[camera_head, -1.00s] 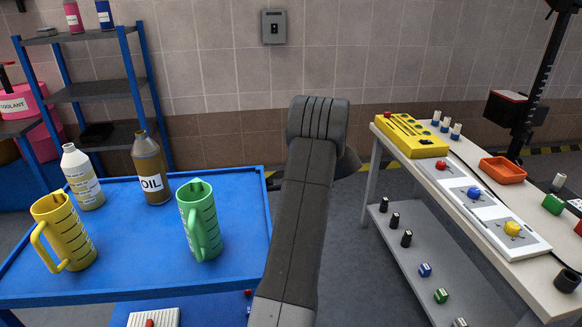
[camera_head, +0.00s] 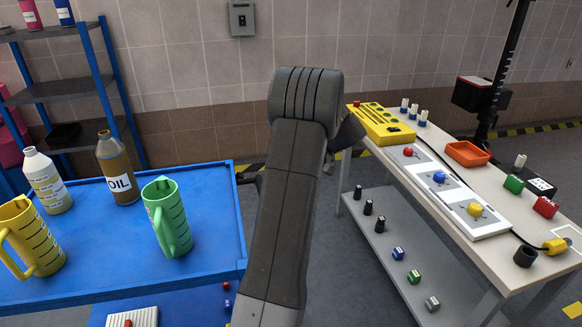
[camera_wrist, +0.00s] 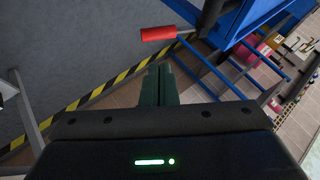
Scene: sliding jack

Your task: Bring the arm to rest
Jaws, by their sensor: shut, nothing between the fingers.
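My arm rises through the middle of the head view, between the blue table and the white workbench. Its forearm hides my gripper there, apart from a dark part at the right of the wrist. In the wrist view my gripper (camera_wrist: 160,84) shows as two dark green fingers side by side, shut with nothing between them. The fingers point over the floor near a yellow-and-black striped line. A red-handled bar (camera_wrist: 160,33) beside blue frame parts lies beyond the fingertips, apart from them.
The blue table (camera_head: 215,215) on the left holds a yellow jug (camera_head: 35,240), a green jug (camera_head: 168,217), an oil bottle (camera_head: 118,170) and a white bottle (camera_head: 47,182). The workbench (camera_head: 480,260) on the right carries a yellow box (camera_head: 380,124) and an orange tray (camera_head: 467,154). Floor shows between them.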

